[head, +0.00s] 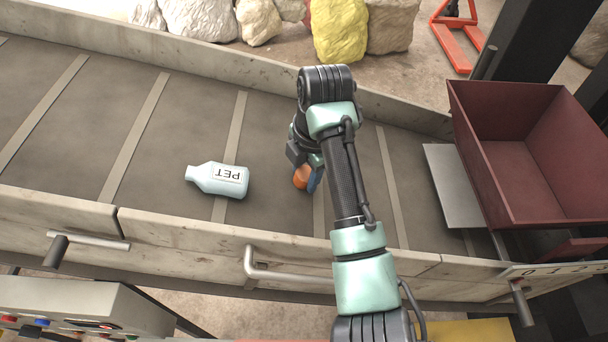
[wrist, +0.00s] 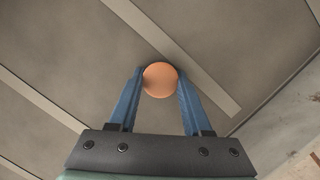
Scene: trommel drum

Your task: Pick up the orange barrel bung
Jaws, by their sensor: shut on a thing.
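The orange barrel bung (head: 301,177) is between the fingers of my gripper (head: 307,181), over the belt in the head view. The wrist view shows the round orange top of the bung (wrist: 160,80) with a blue finger against each side. My gripper (wrist: 160,88) is shut on it. The arm hides part of the gripper in the head view. I cannot tell whether the bung touches the belt.
A pale PET bottle (head: 218,179) lies on the ribbed conveyor belt (head: 185,130) to the left. A dark red bin (head: 470,150) stands at the right beside a grey plate (head: 452,187). Low walls edge the belt. Rocks (head: 340,30) lie beyond the far wall.

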